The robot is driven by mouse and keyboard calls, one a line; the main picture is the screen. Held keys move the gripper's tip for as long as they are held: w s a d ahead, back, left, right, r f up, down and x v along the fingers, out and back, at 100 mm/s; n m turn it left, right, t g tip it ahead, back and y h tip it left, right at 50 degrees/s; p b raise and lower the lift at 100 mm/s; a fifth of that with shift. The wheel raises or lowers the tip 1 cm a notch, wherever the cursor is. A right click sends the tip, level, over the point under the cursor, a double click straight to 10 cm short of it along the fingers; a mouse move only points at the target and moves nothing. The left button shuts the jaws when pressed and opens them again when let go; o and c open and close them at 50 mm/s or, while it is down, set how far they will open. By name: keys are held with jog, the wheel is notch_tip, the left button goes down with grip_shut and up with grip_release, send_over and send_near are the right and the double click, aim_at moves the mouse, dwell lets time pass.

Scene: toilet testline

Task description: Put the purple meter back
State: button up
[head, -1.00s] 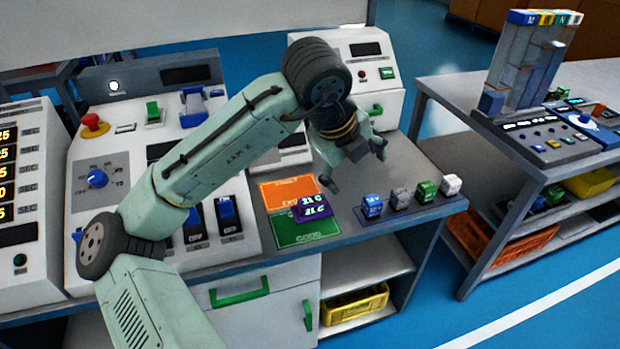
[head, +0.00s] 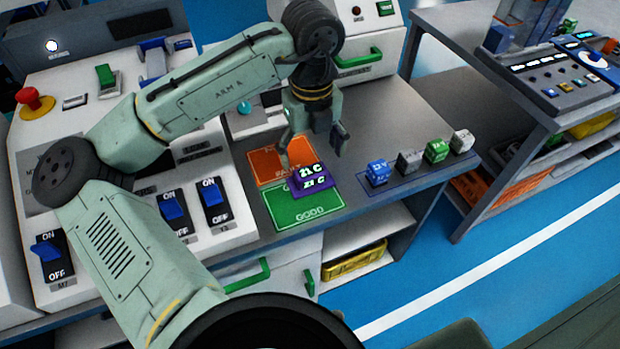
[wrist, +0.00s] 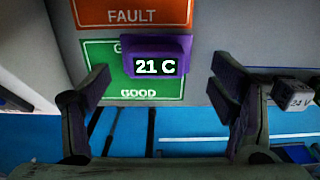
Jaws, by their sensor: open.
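The purple meter (head: 312,180) reads 21 C and rests on the top edge of the green GOOD card, at the border with the orange FAULT card. My gripper (head: 312,160) is open and empty, pointing down above and behind the meter. In the wrist view the meter (wrist: 156,62) lies ahead of and between the spread fingers (wrist: 160,95), apart from both. The green GOOD card (head: 306,207) and orange FAULT card (head: 270,160) lie flat on the grey table.
A blue block (head: 378,173), a grey block (head: 410,161), a green block (head: 437,150) and a white block (head: 462,141) stand in a row right of the cards. A white switch panel (head: 150,240) stands left. The table behind the row is clear.

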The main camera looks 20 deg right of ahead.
aim_at(311, 170)
jog(key=shift+s+a+f+b, duration=0.15)
jog(key=shift+s+f+b, duration=0.05)
jog(key=shift+f+b, duration=1.2)
jog(key=shift+s+a+f+b, duration=0.1)
jog(key=shift+s+f+b, duration=0.1)
jog(key=shift+f+b, duration=1.2)
jog(key=shift+r, duration=0.1)
jog(key=shift+c, duration=0.4)
jog(key=c, duration=1.4)
notch_tip(311, 170, up, 10)
